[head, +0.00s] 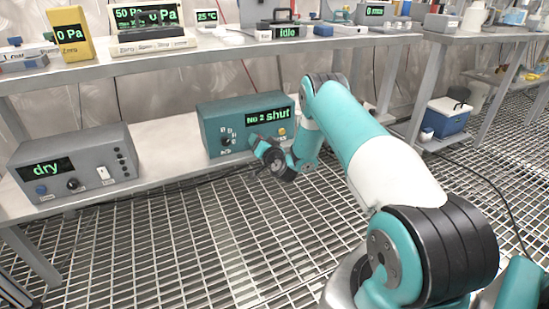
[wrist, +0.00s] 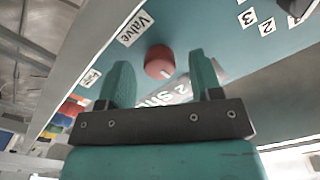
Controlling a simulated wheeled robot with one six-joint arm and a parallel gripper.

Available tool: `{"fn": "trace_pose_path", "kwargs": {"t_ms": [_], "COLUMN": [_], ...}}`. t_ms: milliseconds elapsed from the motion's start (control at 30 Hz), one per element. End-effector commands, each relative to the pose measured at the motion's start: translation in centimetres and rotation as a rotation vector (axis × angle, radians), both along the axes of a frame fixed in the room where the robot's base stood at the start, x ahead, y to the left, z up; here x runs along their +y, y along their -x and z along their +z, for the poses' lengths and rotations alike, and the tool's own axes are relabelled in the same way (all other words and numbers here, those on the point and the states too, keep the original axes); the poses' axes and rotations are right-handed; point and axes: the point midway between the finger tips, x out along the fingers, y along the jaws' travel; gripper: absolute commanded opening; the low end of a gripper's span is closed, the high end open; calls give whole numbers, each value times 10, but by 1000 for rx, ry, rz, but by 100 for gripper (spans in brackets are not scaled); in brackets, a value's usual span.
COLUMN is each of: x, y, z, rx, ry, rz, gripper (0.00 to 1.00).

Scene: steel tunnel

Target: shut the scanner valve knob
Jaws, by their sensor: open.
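The scanner is a teal box (head: 213,127) on the lower shelf. Its green display (head: 268,117) reads "No 2 shut". In the wrist view, a round red knob (wrist: 159,62) with a pale mark on its rim sits beside the "Valve" label (wrist: 135,28). My gripper (head: 256,144) is in front of the scanner's face, its fingers open on either side of the red knob in the wrist view. I cannot tell whether they touch it. The red knob is hidden in the head view.
A black knob (head: 227,142) with number labels is on the scanner's left part. A grey box (head: 75,163) showing "dry" stands on the shelf at left. Instruments crowd the upper shelf (head: 205,62). The grating floor in front is clear.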

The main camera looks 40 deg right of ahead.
Motion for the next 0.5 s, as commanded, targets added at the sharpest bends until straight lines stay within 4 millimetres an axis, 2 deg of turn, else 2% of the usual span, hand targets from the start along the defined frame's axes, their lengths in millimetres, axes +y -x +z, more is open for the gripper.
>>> {"fn": "trace_pose_path", "kwargs": {"t_ms": [433, 500], "x": [11, 11], "y": [49, 48], "z": [-2, -7], "rx": [1, -3], "ry": [-6, 0], "rz": [-8, -7], "gripper": [59, 59]}}
